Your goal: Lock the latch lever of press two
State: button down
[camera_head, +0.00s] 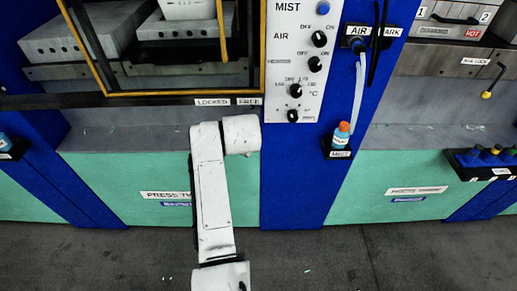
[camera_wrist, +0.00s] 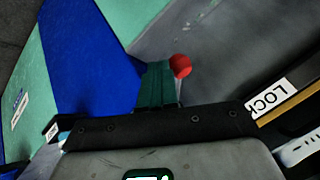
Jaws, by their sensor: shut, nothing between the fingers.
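In the wrist view a red ball knob (camera_wrist: 181,66), apparently the end of the latch lever, shows just beyond my gripper (camera_wrist: 158,69). My dark green fingers are shut and empty, with their tips close beside the knob at its left. I cannot tell whether they touch it. The lever's shaft is hidden, so its position is unclear. A cut-off label reading "LOCK" (camera_wrist: 270,97) is at the right. In the head view press two has a LOCKED label (camera_head: 212,102) and a FREE label (camera_head: 249,101); my arm hides the knob and gripper there.
A yellow-framed guard (camera_head: 165,93) stands above the labels. A control panel with dials (camera_head: 297,60) and a MIST bottle (camera_head: 342,135) on the blue post are to the right. Another press with a yellow-tipped lever (camera_head: 487,94) is farther right. The floor (camera_head: 330,262) in front looks clear.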

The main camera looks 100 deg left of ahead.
jog(key=shift+s+a, duration=0.1)
jog(key=shift+s, duration=1.05)
jog(key=shift+s, duration=0.25)
jog(key=w+d+r, duration=0.5)
jog(key=d+r, duration=0.2)
jog(key=d, duration=0.1)
jog(key=shift+w+d, duration=0.2)
jog(key=shift+d, duration=0.2)
jog(key=shift+f, duration=0.1)
